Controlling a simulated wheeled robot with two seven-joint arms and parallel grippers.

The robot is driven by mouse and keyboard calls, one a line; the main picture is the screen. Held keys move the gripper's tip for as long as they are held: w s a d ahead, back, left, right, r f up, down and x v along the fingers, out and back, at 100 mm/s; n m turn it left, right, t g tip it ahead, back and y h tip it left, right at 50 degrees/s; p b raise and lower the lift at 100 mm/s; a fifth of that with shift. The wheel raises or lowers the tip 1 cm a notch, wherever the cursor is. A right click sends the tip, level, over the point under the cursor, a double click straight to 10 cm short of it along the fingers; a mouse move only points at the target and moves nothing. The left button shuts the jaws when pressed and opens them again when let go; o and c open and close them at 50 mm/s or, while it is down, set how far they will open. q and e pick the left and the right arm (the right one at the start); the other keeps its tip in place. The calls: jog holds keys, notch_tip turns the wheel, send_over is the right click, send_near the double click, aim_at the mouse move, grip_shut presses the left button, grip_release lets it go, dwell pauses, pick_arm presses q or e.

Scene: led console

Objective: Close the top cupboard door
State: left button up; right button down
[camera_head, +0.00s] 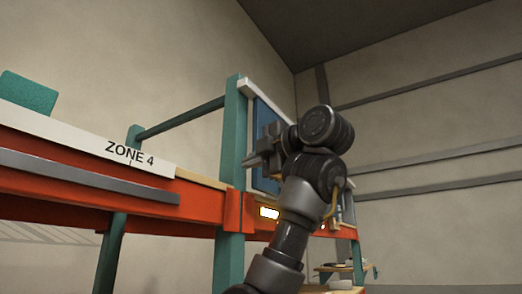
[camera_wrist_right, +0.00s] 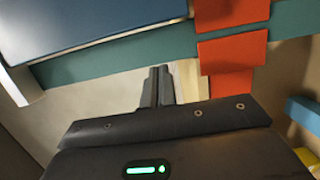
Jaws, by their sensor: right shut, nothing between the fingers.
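A blue panel (camera_head: 264,118) with a white top edge stands upright just behind the teal post; it looks like the cupboard door, but its hinge and how far open it is cannot be told. My right gripper (camera_head: 249,160) is raised in front of the panel's lower part, fingers pointing left toward the post. In the right wrist view its fingertips (camera_wrist_right: 160,72) are together and empty, close to a teal beam, and a blue panel (camera_wrist_right: 85,22) fills the top left. Contact cannot be judged. My right arm hides part of the panel. My left gripper is not in view.
A teal post (camera_head: 232,140) and an orange shelf beam (camera_head: 206,203) stand left of my right gripper. A white "ZONE 4" sign (camera_head: 90,138) runs along the shelf. The space right of my arm looks open.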

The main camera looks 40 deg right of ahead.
jog(key=w+d+p, duration=0.2)
jog(key=d, duration=0.1)
jog(key=shift+w+d, duration=0.15)
jog(key=shift+d, duration=0.1)
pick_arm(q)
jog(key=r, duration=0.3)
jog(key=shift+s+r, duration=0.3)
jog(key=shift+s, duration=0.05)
pick_arm(e)
jog(key=shift+d, duration=0.1)
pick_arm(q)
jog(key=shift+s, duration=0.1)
